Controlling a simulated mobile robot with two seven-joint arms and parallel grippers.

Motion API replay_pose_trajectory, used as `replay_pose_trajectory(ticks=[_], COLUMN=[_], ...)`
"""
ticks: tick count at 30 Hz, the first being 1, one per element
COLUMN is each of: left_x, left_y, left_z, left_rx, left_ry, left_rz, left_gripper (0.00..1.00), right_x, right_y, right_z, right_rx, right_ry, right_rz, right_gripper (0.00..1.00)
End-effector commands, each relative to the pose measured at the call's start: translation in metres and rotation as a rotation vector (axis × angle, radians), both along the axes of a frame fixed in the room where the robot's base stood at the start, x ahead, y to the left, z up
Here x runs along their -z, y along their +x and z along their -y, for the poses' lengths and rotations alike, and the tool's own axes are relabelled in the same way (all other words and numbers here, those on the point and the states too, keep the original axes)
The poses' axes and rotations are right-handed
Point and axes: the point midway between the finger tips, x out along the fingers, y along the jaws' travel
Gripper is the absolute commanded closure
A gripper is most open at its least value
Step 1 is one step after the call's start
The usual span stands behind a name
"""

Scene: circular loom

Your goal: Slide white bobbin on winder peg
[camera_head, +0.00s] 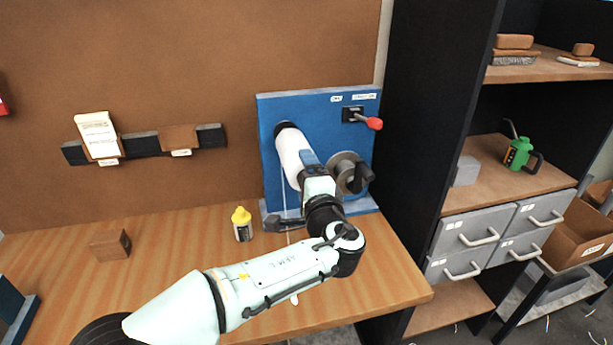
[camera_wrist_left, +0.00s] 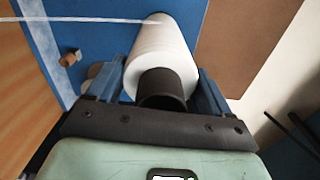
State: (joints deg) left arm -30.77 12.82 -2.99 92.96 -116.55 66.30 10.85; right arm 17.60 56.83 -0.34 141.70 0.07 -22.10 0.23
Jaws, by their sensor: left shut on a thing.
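My left gripper (camera_head: 308,160) is shut on the bobbin's near end. In the left wrist view the white bobbin (camera_wrist_left: 163,52) lies between the two blue fingers (camera_wrist_left: 168,92), with its dark core end (camera_wrist_left: 162,88) towards my palm. A white thread (camera_wrist_left: 80,19) runs left from it. The peg itself is hidden, so I cannot tell how far the bobbin is on it. My right gripper is not in view.
A red-knobbed lever (camera_head: 373,123) and a grey disc with a dark knob (camera_head: 350,174) are on the panel. A yellow-capped bottle (camera_head: 242,224) and a wooden block (camera_head: 110,244) stand on the table. Black shelving (camera_head: 430,110) rises at the right. The table's left part is mostly clear.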

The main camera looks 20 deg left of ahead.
Motion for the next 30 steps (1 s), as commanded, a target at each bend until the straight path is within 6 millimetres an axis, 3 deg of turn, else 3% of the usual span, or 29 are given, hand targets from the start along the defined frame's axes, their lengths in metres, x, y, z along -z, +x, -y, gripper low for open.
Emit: replay_pose_trajectory(ticks=[14, 15, 16, 25, 30], left_x=[-0.002, -0.002, -0.002, 0.001, 0.001], left_y=[0.006, 0.005, 0.005, 0.003, -0.017], left_z=[-0.005, -0.004, -0.004, -0.001, 0.012], left_rx=[-0.002, -0.001, -0.001, 0.001, 0.005], left_ry=[0.0, 0.0, 0.0, -0.001, -0.003], left_rz=[0.004, 0.004, 0.004, -0.001, 0.001], left_gripper=[0.92, 0.06, 0.0, 0.0, 0.0], right_x=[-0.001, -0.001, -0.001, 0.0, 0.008], right_y=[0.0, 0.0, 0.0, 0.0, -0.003], right_z=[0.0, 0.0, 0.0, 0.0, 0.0], right_rx=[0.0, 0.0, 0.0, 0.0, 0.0], right_ry=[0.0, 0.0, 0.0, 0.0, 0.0], right_rz=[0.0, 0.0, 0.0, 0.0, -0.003], right_gripper=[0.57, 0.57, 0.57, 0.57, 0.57])
